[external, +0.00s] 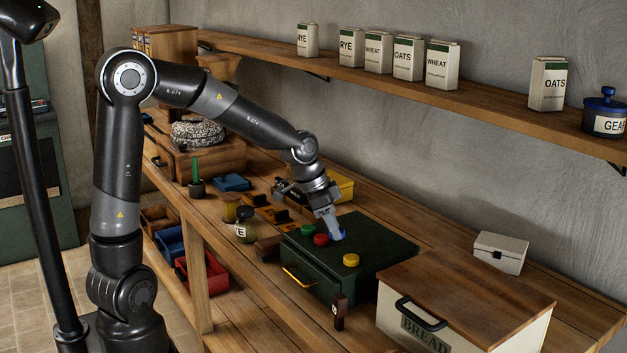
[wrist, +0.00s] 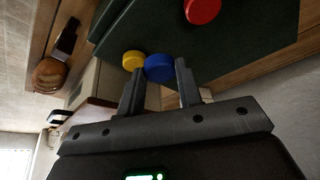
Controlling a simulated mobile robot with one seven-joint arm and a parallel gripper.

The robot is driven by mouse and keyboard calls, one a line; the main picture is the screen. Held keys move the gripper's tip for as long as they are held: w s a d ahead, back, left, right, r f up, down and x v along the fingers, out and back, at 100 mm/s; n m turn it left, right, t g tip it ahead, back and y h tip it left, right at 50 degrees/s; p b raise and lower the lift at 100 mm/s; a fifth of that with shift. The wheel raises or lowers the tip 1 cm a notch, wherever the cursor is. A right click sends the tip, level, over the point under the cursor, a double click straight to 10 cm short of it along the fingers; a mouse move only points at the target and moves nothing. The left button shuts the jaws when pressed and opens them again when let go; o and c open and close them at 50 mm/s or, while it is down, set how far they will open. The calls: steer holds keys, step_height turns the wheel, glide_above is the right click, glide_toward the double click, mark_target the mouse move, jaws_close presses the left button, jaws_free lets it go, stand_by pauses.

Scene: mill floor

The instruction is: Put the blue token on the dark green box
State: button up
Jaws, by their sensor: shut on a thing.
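The dark green box (external: 385,246) stands on the wooden bench, and its dark top also fills the upper wrist view (wrist: 245,45). My gripper (external: 335,231) is over the box top, pointing down. It is shut on the blue token (wrist: 159,69), which sits between the fingertips. In the external view the blue token (external: 341,235) is partly hidden by the fingers. It is at or just above the box top; I cannot tell if it touches. A red token (external: 321,240), a green token (external: 308,230) and a yellow token (external: 351,260) lie on the box top.
A bread box (external: 465,295) stands right of the green box, and a small white box (external: 500,252) is behind it. A labelled jar (external: 245,228) and several small items lie to the left. A shelf with tins (external: 408,58) runs along the wall above.

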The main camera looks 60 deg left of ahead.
mark_target(332, 252)
steer(key=shift+w+a+f, duration=0.2)
steer(key=shift+a, duration=0.1)
steer(key=shift+f, duration=2.05)
steer(key=shift+f, duration=0.15)
steer(key=o, duration=0.9)
steer(key=shift+o, duration=0.2)
